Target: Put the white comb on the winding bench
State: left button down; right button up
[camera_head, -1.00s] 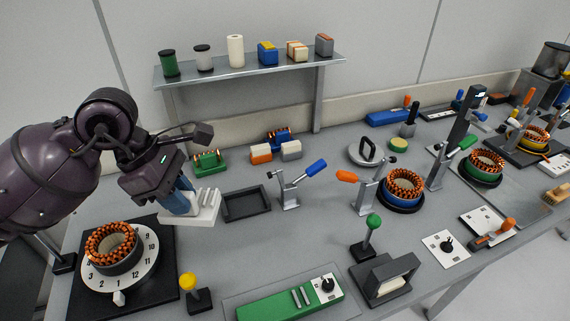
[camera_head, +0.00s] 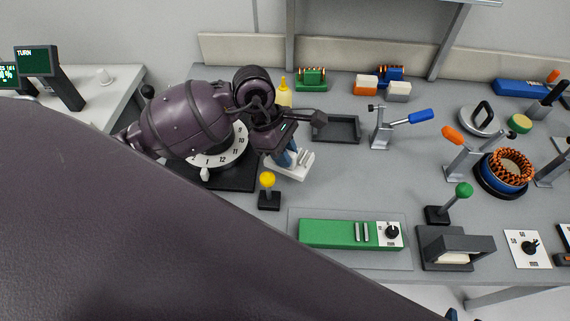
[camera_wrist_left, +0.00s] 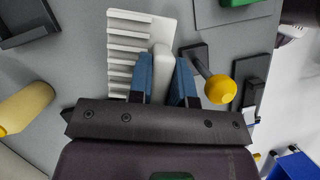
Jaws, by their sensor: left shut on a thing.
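The white comb (camera_head: 289,166) is held between the blue fingers of my left gripper (camera_head: 284,153). It lies low over the grey winding bench (camera_head: 345,185), just right of the black base of the numbered dial. I cannot tell whether it touches the bench. In the left wrist view the comb (camera_wrist_left: 130,45), with its row of teeth, reaches beyond the two blue fingers of my left gripper (camera_wrist_left: 166,72), which are shut on its block-like part. My right gripper is not in view.
A yellow-knobbed lever (camera_head: 267,182) stands close in front of the comb. The numbered dial (camera_head: 236,152) is partly hidden behind my left arm. An empty black tray (camera_head: 315,137) and a yellow bottle (camera_head: 284,97) stand behind. Bare bench lies right of the comb.

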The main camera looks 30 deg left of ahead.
pick_arm(q)
jog(key=shift+f, duration=2.45)
jog(key=shift+f, duration=0.15)
jog(key=c, duration=1.1)
grip_release()
jog(key=shift+o, duration=0.2)
jog(key=v, duration=1.2)
jog(key=shift+r+b, duration=0.25)
jog(key=shift+b, duration=0.1)
jog(key=shift+s+d, duration=0.1)
